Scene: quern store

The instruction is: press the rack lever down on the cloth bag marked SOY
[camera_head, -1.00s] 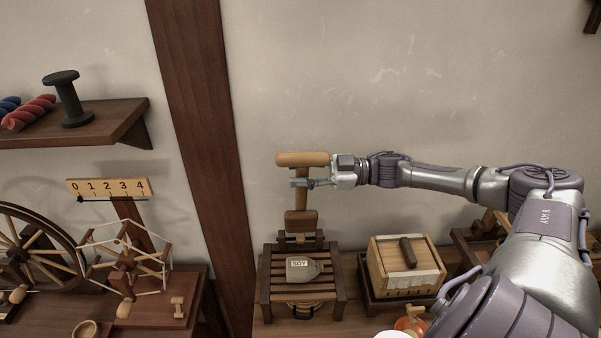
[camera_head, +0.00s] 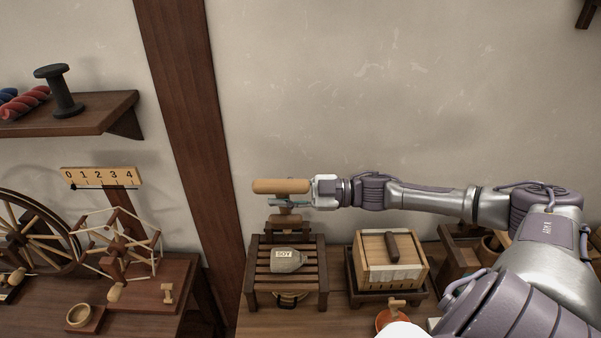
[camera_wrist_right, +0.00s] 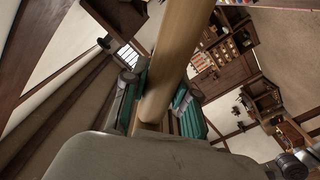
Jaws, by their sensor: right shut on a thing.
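The cloth bag marked SOY (camera_head: 287,261) lies on the slats of the wooden rack (camera_head: 309,287) in the head view. The rack lever (camera_head: 280,186) has a pale wooden cross handle and stands up behind the bag, with its handle above the slats. My right gripper (camera_head: 286,203) comes in from the right and is shut on the lever just under the handle. The right wrist view shows the pale lever wood (camera_wrist_right: 177,62) between the finger pads. The lower part of the lever is partly hidden by the gripper. My left gripper is not in view.
A wooden box with a dark handle (camera_head: 392,247) stands on a tray right of the rack. A red-orange pot (camera_head: 388,318) is in front of it. Left are a skein winder (camera_head: 118,247), a spoked wheel (camera_head: 25,232) and a number scale (camera_head: 100,177).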

